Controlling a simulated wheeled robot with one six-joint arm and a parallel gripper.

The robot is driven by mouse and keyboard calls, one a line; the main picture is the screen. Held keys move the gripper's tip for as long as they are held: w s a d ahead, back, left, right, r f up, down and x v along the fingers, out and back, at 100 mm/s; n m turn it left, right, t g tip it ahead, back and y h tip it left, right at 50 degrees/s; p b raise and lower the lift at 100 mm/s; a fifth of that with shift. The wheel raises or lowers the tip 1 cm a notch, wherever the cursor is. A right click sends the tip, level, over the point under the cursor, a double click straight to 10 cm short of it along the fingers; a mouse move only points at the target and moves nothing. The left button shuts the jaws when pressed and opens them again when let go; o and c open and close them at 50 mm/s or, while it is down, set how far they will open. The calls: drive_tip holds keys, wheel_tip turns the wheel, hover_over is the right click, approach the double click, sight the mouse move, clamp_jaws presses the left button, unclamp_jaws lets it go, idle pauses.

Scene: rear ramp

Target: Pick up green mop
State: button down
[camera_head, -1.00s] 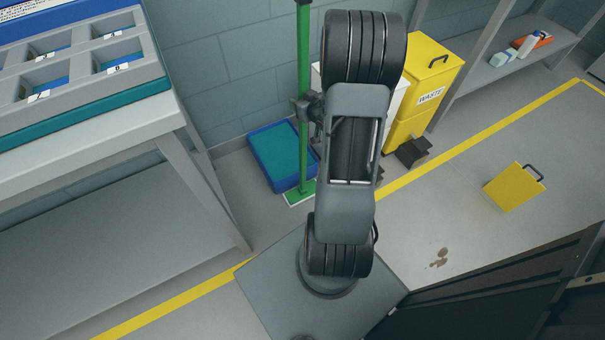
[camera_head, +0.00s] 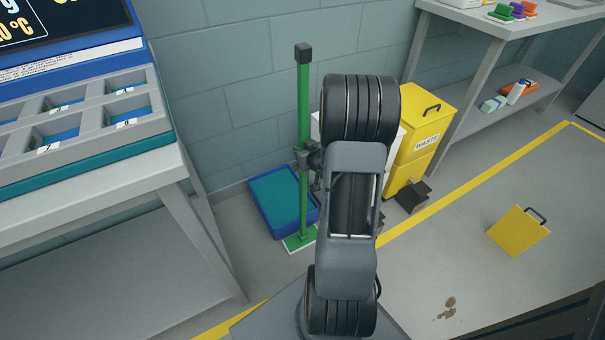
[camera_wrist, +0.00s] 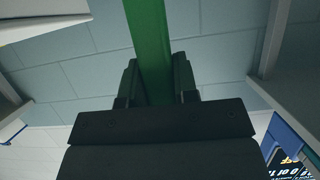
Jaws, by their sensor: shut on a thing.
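The green mop (camera_head: 303,110) stands upright in the head view. It has a long green handle with a black cap on top and a flat green-and-white foot at the floor, beside a blue tray. My gripper (camera_head: 307,158) is shut on the handle around its middle, partly hidden behind my arm. In the wrist view, the green handle (camera_wrist: 149,45) runs between the two dark fingers of my gripper (camera_wrist: 158,82).
The blue tray (camera_head: 268,192) with a teal inside lies against the wall. A yellow waste bin (camera_head: 417,130) stands to the right. A grey table (camera_head: 110,210) is at left, shelves (camera_head: 480,60) at right.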

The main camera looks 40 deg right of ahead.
drive_tip(key=s+d+r+p, duration=0.1)
drive_tip(key=s+r+p, duration=0.6)
drive_tip(key=r, duration=0.2)
drive_tip(key=s+d+r+p, duration=0.1)
drive_tip(key=s+r+p, duration=0.5)
drive_tip(key=r+p, duration=0.2)
wheel_tip(320, 180, up, 2)
drive_tip(key=shift+s+d+r, duration=0.25)
drive_tip(key=shift+s, duration=0.15)
idle(0.8)
drive_tip(key=shift+w, duration=0.2)
idle(0.9)
